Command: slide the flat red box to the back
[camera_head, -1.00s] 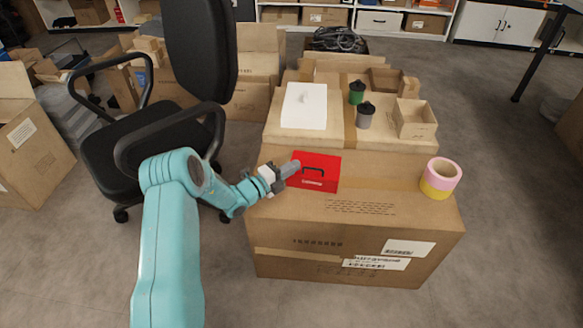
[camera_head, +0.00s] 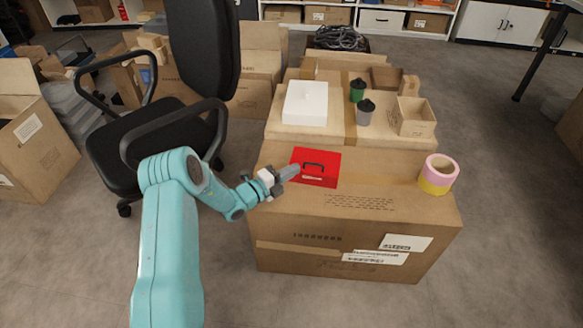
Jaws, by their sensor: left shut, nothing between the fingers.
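My left gripper (camera_head: 293,171) is shut and empty. Its tips are at the left edge of the red box; I cannot tell whether they touch it. My right gripper is not in view.
Behind the red box, on a higher carton top, stand a white box (camera_head: 305,104), a green canister (camera_head: 357,90), a grey canister (camera_head: 366,112) and a small open carton (camera_head: 413,117). Tape rolls (camera_head: 438,174) stand at the right. A black office chair (camera_head: 150,140) is at the left.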

